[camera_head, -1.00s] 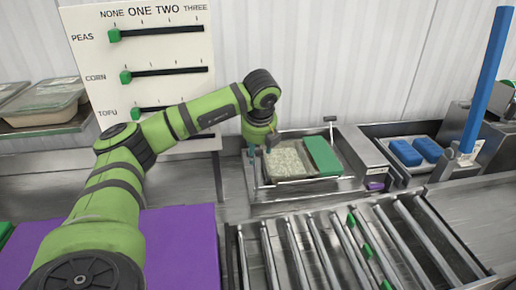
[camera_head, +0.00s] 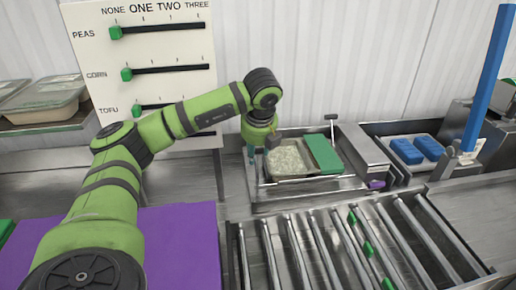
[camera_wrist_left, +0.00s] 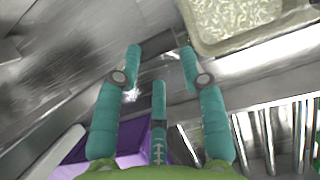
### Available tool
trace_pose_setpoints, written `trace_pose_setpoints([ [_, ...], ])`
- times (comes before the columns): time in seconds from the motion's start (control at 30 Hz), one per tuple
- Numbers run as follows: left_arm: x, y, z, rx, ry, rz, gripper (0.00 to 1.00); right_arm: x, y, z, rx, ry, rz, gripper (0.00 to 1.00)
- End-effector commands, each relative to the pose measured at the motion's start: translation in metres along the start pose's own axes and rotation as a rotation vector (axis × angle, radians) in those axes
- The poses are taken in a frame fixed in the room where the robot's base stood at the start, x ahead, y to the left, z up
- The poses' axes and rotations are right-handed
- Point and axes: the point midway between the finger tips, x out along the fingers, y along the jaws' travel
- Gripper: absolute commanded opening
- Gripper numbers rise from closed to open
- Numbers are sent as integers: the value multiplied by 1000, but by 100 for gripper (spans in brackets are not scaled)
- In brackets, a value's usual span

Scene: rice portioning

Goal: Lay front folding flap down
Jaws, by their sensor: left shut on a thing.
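A metal sealing machine stands at the back with the front folding flap (camera_head: 315,190) along its near side, a pale metal strip in front of the tray. In the left wrist view a bright metal strip (camera_wrist_left: 265,65), probably this flap, runs beside the tray. My left gripper (camera_head: 253,156) points down at the machine's left front corner, left of the tray. In the left wrist view its teal fingers (camera_wrist_left: 161,60) are around a dark grey metal edge, which I take as part of the flap. The exact contact is hidden. My right gripper is not in view.
A tray of rice (camera_head: 288,160) sits in the machine beside a green block (camera_head: 324,154). A roller conveyor (camera_head: 345,245) lies in front. Blue blocks (camera_head: 405,151) sit in a tray at right, near a blue post (camera_head: 488,80). A purple mat (camera_head: 185,250) lies at left.

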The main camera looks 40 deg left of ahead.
Motion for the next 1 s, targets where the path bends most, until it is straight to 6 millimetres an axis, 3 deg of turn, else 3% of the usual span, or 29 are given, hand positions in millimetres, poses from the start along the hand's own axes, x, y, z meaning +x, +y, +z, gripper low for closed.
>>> trace_pose_setpoints([
  [0.03,0,0,-1,0,0,-1,28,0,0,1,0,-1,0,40],
  [0.17,-3,-2,-6,2,0,-5,10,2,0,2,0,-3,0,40],
  [1.0,-15,-2,-43,3,0,-9,10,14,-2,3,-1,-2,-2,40],
])
